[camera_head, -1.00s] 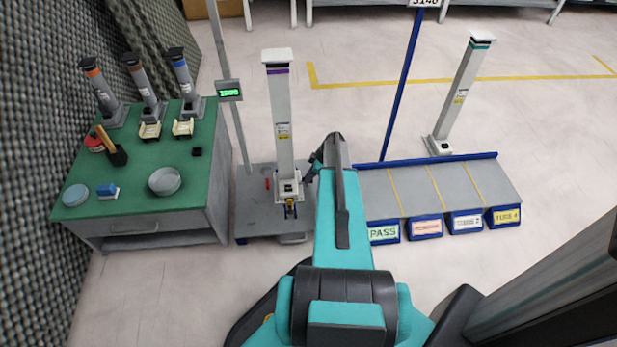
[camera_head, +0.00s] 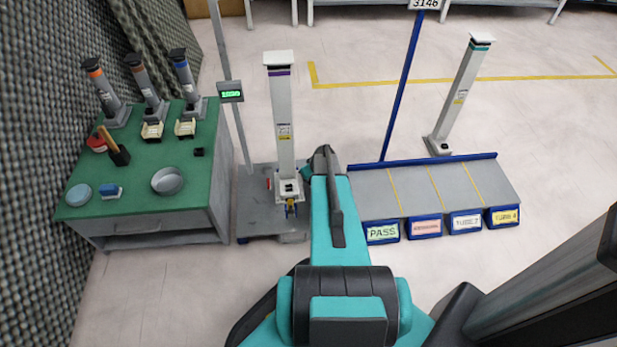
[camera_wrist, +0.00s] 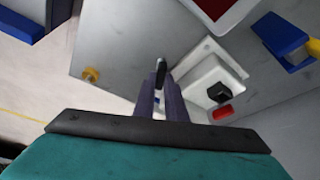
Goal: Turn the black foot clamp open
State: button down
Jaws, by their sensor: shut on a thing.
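A white column with a purple band (camera_head: 284,120) stands upright on a grey platform. In the wrist view its white foot (camera_wrist: 208,66) shows, with a black block on it (camera_wrist: 218,92). My gripper (camera_wrist: 160,80) is at the edge of this foot, its two fingers close together. A small dark upright piece, which appears to be the black foot clamp (camera_wrist: 161,66), shows between the fingertips; the fingers hide its lower part. In the head view my arm hides the gripper and the clamp, just right of the column's foot.
A blue and yellow clamp (camera_wrist: 284,40) and a red piece (camera_wrist: 222,112) are near the foot. A blue-edged grey rack (camera_head: 370,187) stands right of my arm. A green-topped bench (camera_head: 140,188) with tools and bowls is left. A second column (camera_head: 461,90) stands behind the rack.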

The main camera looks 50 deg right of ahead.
jog(key=shift+a+m+g+h+p, duration=0.1)
jog(key=shift+m+g+h+p, duration=0.15)
jog(key=shift+m+h+p, duration=0.7)
jog(key=shift+a+m+g+y+p, duration=0.1)
jog(key=shift+m+g+p, duration=0.25)
jog(key=shift+m, duration=1.6)
jog(key=c, duration=1.8)
grip_release()
jog(key=shift+r, duration=0.15)
jog(key=p+v, duration=0.3)
jog(key=v, duration=1)
jog(key=shift+s+a+r, duration=0.15)
jog(key=shift+a+r, duration=0.05)
